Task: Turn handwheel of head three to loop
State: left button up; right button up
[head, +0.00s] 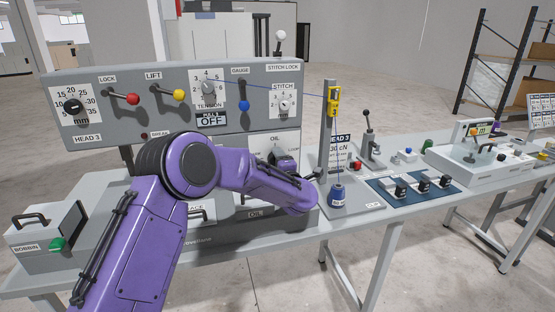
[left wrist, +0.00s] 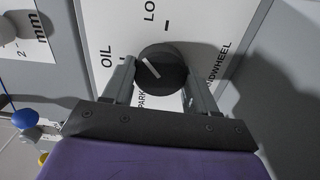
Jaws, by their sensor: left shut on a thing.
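The handwheel (left wrist: 163,72) is a round black knob with a white pointer line, on a white plate in the left wrist view. The plate reads OIL at left, a partly cut-off LO at top, PARK below and a partly hidden HANDWHEEL at right. The pointer line aims up and left, between OIL and LO. My left gripper (left wrist: 160,80) is shut on the knob, one finger on each side. In the head view the handwheel plate (head: 276,140) is partly covered by my purple left arm. My right gripper is out of view.
Above is the grey HEAD 3 panel (head: 150,75) with red (head: 132,99), yellow (head: 179,95) and blue (head: 244,106) levers. A blue spool (head: 337,195) and a yellow-fitted post (head: 333,101) stand just right of my arm. A BOBBIN box (head: 40,235) is at left.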

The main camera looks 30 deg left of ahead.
pick_arm(q)
jog(key=m+p, duration=0.2)
jog(key=m, duration=0.3)
jog(key=shift+r+p, duration=0.1)
jog(key=shift+p, duration=0.3)
jog(key=shift+m+p, duration=0.65)
jog(key=shift+m, duration=0.95)
jog(key=shift+f, duration=0.2)
jog(key=o, duration=1.1)
jog(key=shift+d+r, duration=0.1)
jog(key=shift+c, duration=0.2)
jog(key=b+v, duration=0.2)
jog(key=v, duration=0.8)
jog(key=shift+s+d+b, duration=0.15)
jog(key=shift+s+b, duration=0.05)
jog(key=shift+b, duration=0.2)
jog(key=shift+r, duration=0.1)
